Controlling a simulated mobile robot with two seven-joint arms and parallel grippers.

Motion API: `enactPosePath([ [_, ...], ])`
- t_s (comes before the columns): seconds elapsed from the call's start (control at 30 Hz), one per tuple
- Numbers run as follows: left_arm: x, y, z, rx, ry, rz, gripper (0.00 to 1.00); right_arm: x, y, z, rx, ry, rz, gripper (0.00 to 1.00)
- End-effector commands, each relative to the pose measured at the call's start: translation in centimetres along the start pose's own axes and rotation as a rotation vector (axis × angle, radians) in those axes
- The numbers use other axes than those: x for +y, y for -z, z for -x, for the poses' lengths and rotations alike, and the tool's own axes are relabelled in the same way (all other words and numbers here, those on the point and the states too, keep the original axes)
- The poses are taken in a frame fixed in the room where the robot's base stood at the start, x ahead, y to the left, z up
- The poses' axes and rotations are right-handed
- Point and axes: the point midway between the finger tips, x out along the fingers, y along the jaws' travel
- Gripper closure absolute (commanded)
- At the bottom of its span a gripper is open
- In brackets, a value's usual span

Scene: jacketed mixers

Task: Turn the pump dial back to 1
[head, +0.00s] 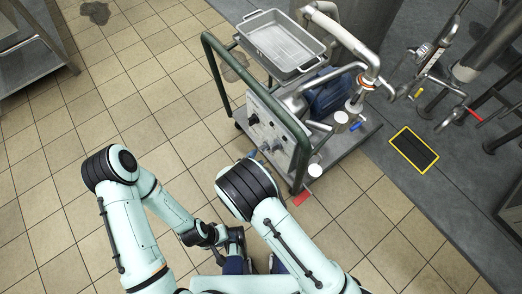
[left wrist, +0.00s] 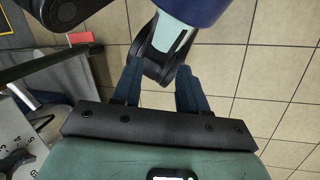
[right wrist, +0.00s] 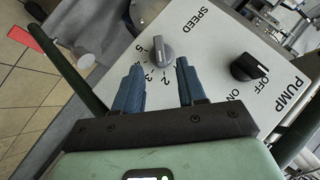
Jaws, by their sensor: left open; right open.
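The pump panel (head: 268,126) is the light front face of a wheeled cart in the head view. In the right wrist view, the grey SPEED dial (right wrist: 163,48) sits on this panel (right wrist: 225,85), with printed numbers around its near side. Its exact setting is hard to tell. My right gripper (right wrist: 159,65) is open, its blue fingertips close in front of the dial, one toward each side. The dial is not gripped; contact cannot be told. In the head view the right gripper (head: 256,155) is mostly hidden behind my arm. My left gripper (left wrist: 155,76) is open and empty above the floor.
A black PUMP switch (right wrist: 250,67) is on the panel, right of the dial. A green rail (head: 221,75) frames the cart. A metal tray (head: 280,42) is on top; pipes and a blue-handled valve stand behind. Tiled floor on the left is clear.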

Motion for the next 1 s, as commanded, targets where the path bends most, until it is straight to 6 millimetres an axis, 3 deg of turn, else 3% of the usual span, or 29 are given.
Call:
enactPosePath([
  [0.1,-0.3,0.9,-0.6,0.023,0.001,0.003,0.57,0.2,-0.1,-2.7,0.002,0.000,0.001,0.60],
  [0.3,-0.5,2.1,-1.2,0.056,0.003,0.005,0.57,0.1,-0.1,-5.7,0.000,-0.001,0.002,0.60],
  [0.5,-0.6,2.5,-1.3,0.068,0.003,0.006,0.57,0.0,-0.1,-6.7,-0.002,0.000,0.003,0.60],
  [0.77,-0.6,2.5,-1.3,0.068,0.003,0.007,0.57,0.0,0.0,-6.8,-0.002,0.000,0.003,0.60],
  [0.9,-0.6,2.5,-1.3,0.068,0.003,0.007,0.57,0.0,0.0,-6.8,-0.002,0.000,0.003,1.00],
  [1.0,-0.6,2.5,-1.3,0.068,0.003,0.007,0.57,0.0,0.0,-6.8,-0.001,0.000,0.003,1.00],
])
